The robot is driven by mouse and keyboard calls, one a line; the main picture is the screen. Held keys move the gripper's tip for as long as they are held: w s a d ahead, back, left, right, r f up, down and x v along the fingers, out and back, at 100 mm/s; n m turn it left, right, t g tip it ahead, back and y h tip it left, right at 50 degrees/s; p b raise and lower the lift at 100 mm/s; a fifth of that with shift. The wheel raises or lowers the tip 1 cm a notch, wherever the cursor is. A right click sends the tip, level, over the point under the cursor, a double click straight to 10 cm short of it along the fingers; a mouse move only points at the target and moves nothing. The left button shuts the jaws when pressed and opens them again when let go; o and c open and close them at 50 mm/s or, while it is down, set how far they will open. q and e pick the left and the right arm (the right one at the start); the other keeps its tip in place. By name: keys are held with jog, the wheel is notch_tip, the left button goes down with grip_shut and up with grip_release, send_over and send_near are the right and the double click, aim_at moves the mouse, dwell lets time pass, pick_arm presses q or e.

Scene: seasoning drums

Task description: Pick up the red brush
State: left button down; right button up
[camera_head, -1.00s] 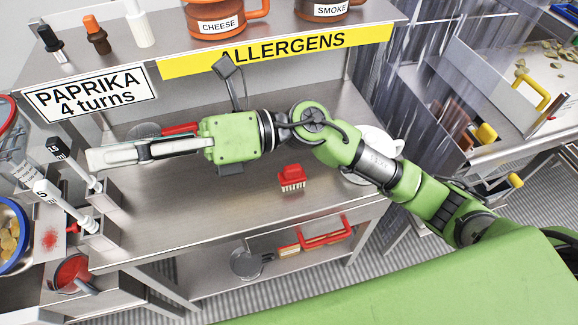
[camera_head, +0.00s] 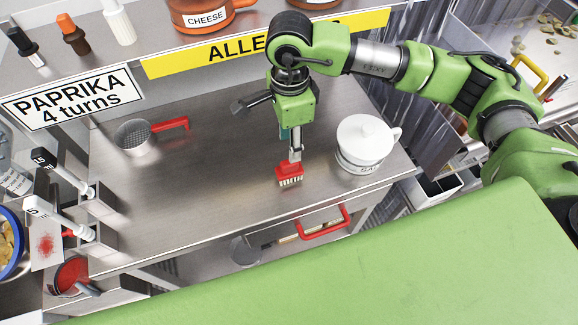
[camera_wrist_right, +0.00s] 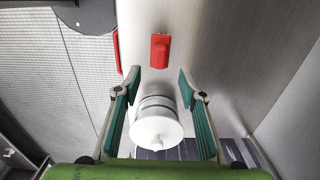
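The red brush (camera_head: 289,171) sits on the steel table, bristles down, near the front edge. In the right wrist view the red brush (camera_wrist_right: 160,50) lies ahead of the fingertips, roughly centred between them. My right gripper (camera_head: 296,155) points down just above and behind the brush, overlapping its top edge in the head view. In the wrist view my right gripper (camera_wrist_right: 160,80) is open, with nothing between its green-padded fingers. Whether a finger touches the brush cannot be told. My left gripper is not in view.
A white lidded pot (camera_head: 362,140) stands right of the brush. A sieve with a red handle (camera_head: 137,138) lies at the back left. A red-handled item (camera_head: 325,225) is on the lower shelf.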

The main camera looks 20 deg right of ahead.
aim_at(289, 170)
notch_tip(289, 170, down, 4)
jog(key=shift+r+p, duration=0.2)
jog(key=shift+p, duration=0.15)
jog(key=shift+f+p, duration=0.4)
notch_tip(289, 170, down, 4)
jog(key=shift+f+p, duration=0.1)
jog(key=shift+p, duration=1.1)
jog(key=shift+f, duration=0.25)
grip_shut()
